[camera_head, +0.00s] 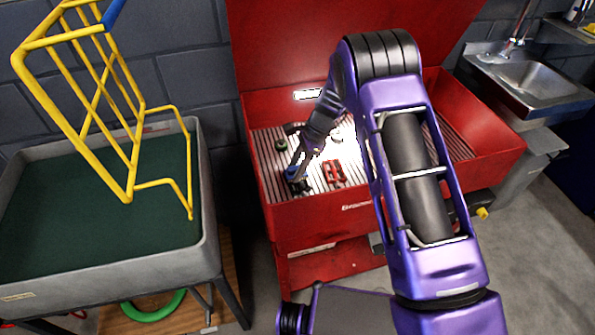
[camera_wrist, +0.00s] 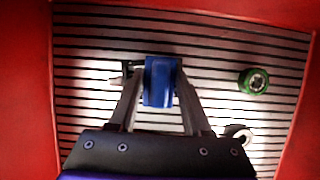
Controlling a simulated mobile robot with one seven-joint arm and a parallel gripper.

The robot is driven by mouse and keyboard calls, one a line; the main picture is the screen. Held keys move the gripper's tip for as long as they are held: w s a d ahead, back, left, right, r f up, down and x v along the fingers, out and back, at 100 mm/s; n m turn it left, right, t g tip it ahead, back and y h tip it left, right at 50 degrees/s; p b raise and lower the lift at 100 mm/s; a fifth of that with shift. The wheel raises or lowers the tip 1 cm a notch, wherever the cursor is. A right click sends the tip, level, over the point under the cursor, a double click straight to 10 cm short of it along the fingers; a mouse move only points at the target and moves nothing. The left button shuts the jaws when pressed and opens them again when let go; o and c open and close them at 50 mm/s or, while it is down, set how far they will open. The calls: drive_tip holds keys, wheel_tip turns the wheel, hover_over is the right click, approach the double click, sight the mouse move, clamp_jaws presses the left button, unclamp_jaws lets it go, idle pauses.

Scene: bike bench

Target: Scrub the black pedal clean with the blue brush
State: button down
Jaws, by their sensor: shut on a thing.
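My gripper (camera_wrist: 161,88) is shut on the blue brush (camera_wrist: 162,72), which sits between the two fingertips in the wrist view. The brush (camera_head: 291,172) also shows as a small blue patch below my gripper in the head view. The black pedal (camera_wrist: 129,72) shows partly at the brush's left side in the wrist view; the rest is hidden by the brush and a finger. In the head view the black pedal (camera_head: 301,187) lies on the ribbed floor at the near left, right by the brush. I cannot tell whether the bristles touch it.
The red wash basin (camera_head: 385,200) has raised walls around its ribbed floor. A red pedal (camera_head: 333,172) and a green round part (camera_wrist: 253,81) lie on the floor. A grey tub (camera_head: 205,235) with a yellow rack (camera_head: 128,150) stands left; a sink (camera_head: 528,80) is right.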

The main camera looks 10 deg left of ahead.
idle(0.3)
drive_tip(key=shift+s+d+p, duration=0.15)
drive_tip(key=shift+s+d, duration=0.15)
drive_tip(key=shift+s, duration=0.3)
drive_tip(key=shift+s+d+p, duration=0.1)
drive_tip(key=shift+s+d, duration=0.2)
drive_tip(key=shift+s, duration=0.35)
drive_tip(key=shift+s+d+p, duration=0.15)
drive_tip(key=shift+s+d, duration=0.15)
drive_tip(key=shift+s, duration=0.3)
drive_tip(key=shift+w, duration=0.1)
drive_tip(key=shift+w+a+b, duration=0.2)
drive_tip(key=shift+w+a, duration=0.25)
drive_tip(key=shift+w, duration=0.45)
drive_tip(key=shift+w+a+b, duration=0.15)
drive_tip(key=shift+w+a, duration=0.3)
drive_tip(key=shift+w, duration=0.4)
drive_tip(key=shift+r, duration=0.1)
drive_tip(key=shift+r+p, duration=1.6)
drive_tip(key=shift+r, duration=0.85)
drive_tip(key=shift+d, duration=0.1)
